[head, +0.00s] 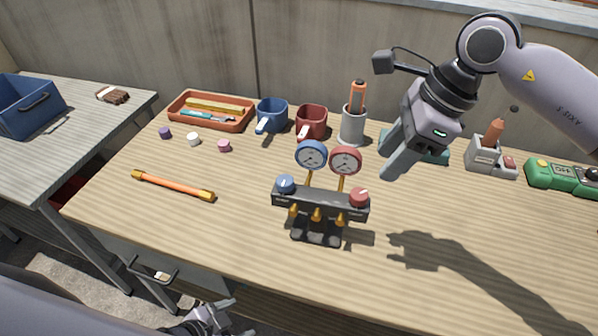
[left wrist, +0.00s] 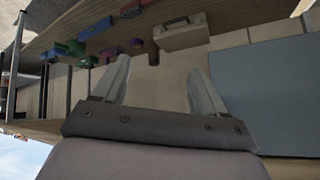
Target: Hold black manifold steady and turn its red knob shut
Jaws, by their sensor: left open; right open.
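The black manifold (head: 319,205) stands upright on the wooden bench, with a blue gauge (head: 311,156) and a red gauge (head: 345,160) on top. Its red knob (head: 359,197) is at its right end and a blue knob (head: 285,184) at its left end. Brass fittings hang along its front. My right gripper (head: 388,160) is open and empty, above and to the right of the red knob, apart from it. My left gripper (head: 215,318) is low at the bottom edge, below the bench front. It shows open and empty in the left wrist view (left wrist: 160,78).
An orange-yellow rod (head: 173,187) lies left of the manifold. Behind stand an orange tray (head: 211,112), a blue mug (head: 271,116), a red mug (head: 311,122) and a grey cup (head: 353,126). A green device (head: 560,176) is far right. The bench front right is clear.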

